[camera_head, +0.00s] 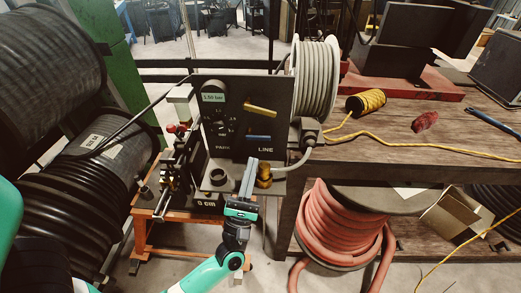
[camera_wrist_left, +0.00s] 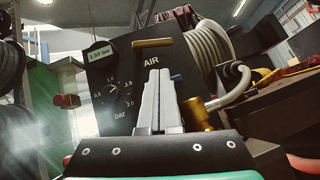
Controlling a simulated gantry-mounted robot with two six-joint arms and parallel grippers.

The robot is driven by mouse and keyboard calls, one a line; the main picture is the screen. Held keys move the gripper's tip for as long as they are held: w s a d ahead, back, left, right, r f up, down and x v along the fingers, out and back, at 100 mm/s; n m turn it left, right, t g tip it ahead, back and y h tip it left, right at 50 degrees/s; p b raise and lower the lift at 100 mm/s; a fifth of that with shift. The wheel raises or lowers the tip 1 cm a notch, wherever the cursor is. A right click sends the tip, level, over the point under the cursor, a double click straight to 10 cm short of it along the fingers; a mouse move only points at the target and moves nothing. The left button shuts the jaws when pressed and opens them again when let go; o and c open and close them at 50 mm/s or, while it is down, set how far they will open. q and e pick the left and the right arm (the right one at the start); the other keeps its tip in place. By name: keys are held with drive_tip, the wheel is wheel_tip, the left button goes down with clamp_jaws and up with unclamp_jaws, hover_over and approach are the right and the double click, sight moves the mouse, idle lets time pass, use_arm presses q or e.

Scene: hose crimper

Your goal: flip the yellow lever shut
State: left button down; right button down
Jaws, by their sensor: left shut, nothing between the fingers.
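The yellow lever (camera_head: 261,109) sits on the upper right of the black panel (camera_head: 233,90), lying nearly level. It also shows in the left wrist view (camera_wrist_left: 152,43), above the word AIR. A blue lever (camera_head: 258,138) sits below it, above the word LINE. My left gripper (camera_head: 250,163) is shut and empty, its fingers pointing up in front of the panel's lower part. The fingertips (camera_wrist_left: 161,73) are below the yellow lever and apart from it; they hide part of the panel in the wrist view. My right gripper is not in view.
A brass fitting (camera_head: 264,174) with a grey hose is close to the right of my left fingers. A gauge dial (camera_head: 217,122) is on the panel's left half. Black hose spools fill the left.

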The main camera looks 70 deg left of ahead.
sight(268, 115)
use_arm(q)
drive_tip(key=p+x, duration=0.1)
drive_tip(key=x, duration=0.9)
drive_tip(key=shift+w+r, duration=0.1)
drive_tip(key=shift+r, duration=0.1)
drive_tip(key=shift+w+d+r+b, duration=0.25)
drive_tip(key=shift+w+b, duration=0.1)
drive_tip(key=shift+b, duration=0.15)
drive_tip(key=shift+w+r, duration=0.2)
drive_tip(key=shift+r, duration=0.2)
